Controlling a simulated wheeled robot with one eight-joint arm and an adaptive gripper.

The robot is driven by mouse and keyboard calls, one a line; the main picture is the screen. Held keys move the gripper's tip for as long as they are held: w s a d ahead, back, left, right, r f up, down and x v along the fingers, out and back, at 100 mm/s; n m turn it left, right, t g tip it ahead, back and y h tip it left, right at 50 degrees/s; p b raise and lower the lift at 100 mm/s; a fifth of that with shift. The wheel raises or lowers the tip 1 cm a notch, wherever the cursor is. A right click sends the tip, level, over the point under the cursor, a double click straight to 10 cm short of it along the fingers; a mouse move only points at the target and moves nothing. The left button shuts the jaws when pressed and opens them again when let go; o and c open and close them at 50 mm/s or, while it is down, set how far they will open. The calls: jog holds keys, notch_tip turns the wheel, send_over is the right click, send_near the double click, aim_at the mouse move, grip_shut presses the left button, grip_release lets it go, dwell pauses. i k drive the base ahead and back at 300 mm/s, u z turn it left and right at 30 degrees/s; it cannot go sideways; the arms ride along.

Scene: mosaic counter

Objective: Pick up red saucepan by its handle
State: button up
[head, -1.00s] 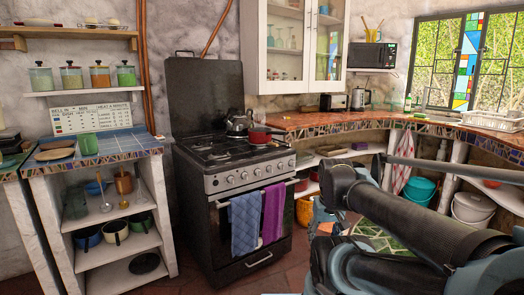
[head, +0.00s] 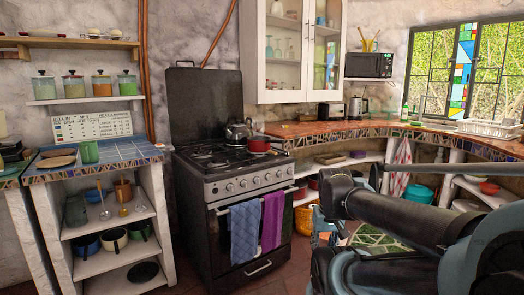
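The red saucepan (head: 259,146) stands upright on the right side of the black stove top (head: 215,157), in front of a dark kettle (head: 239,130). A dark handle seems to reach from it to the right, but it is small and hard to make out. My arm fills the lower right of the head view. What looks like my gripper (head: 325,238) is partly hidden behind my arm links, low and to the right of the stove, well apart from the saucepan. Its fingers cannot be made out.
The stove has a blue towel (head: 244,232) and a purple towel (head: 272,221) on its front. A tiled counter (head: 400,135) curves to the right. A shelf unit (head: 160,215) with pots stands at the left. Floor shows between stove and arm.

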aim_at(254, 143)
jog(key=z, duration=0.5)
jog(key=k, duration=1.05)
jog(key=z, duration=0.85)
jog(key=i, duration=1.25)
jog(key=u, duration=0.85)
jog(key=i, duration=0.65)
jog(key=u, duration=0.6)
